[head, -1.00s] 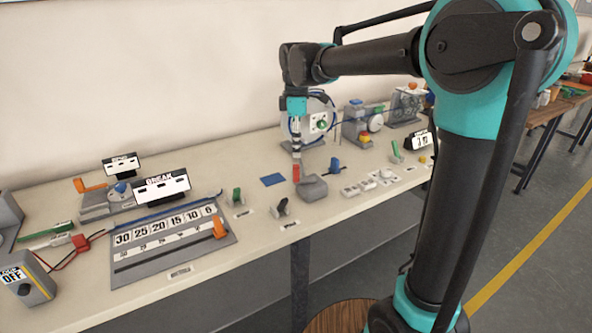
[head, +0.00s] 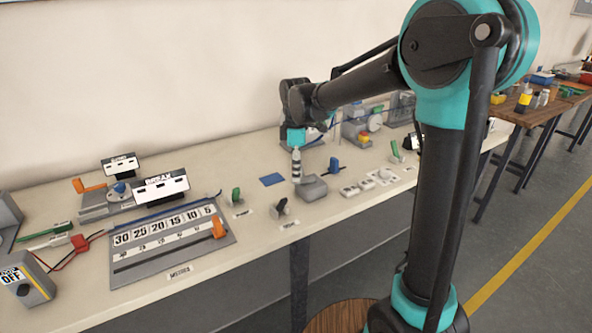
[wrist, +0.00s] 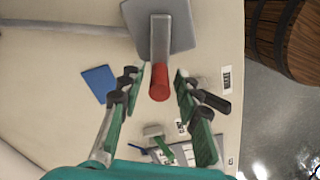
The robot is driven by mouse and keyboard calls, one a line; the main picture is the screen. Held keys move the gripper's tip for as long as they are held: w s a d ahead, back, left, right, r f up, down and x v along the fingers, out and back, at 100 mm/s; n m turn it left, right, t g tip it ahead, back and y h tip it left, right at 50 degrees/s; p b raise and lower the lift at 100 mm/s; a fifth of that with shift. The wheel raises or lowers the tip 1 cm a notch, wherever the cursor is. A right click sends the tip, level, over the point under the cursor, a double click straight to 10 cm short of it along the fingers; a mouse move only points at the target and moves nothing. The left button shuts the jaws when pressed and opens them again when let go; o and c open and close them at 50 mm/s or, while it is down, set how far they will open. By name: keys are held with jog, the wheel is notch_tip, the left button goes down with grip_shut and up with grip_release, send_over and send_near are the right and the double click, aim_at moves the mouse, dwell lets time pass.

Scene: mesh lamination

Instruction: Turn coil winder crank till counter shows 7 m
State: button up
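My gripper (head: 296,178) is low over the bench, pointing down beside a grey block (head: 313,188). In the wrist view my gripper (wrist: 162,84) is open, with its green-padded fingers on either side of a red handle (wrist: 159,86). The red handle joins a grey bar on a grey base (wrist: 185,28). The fingers look apart from the handle. In the head view my gripper hides the handle. A machine (head: 357,133) with a round white dial stands behind. I cannot tell which device is the coil winder. The number display is mostly hidden by my arm.
A blue pad (head: 272,180) lies left of my gripper. Small levers and switches (head: 350,191) stand along the bench front. A grey board (head: 135,270) with printed numbers lies at left. A second bench (head: 520,115) stands at right.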

grip_shut()
jog(key=shift+w, duration=0.1)
jog(key=w+m, duration=0.1)
jog(key=m, duration=0.1)
jog(key=w+m, duration=0.1)
jog(key=m, duration=0.2)
jog(key=shift+w, duration=0.1)
jog(key=w+d+m, duration=0.1)
jog(key=d+m, duration=0.3)
jog(key=m, duration=0.7)
jog(key=w+d+m, duration=0.2)
jog(key=d+m, duration=0.2)
jog(key=m, duration=0.8)
jog(key=shift+m, duration=0.4)
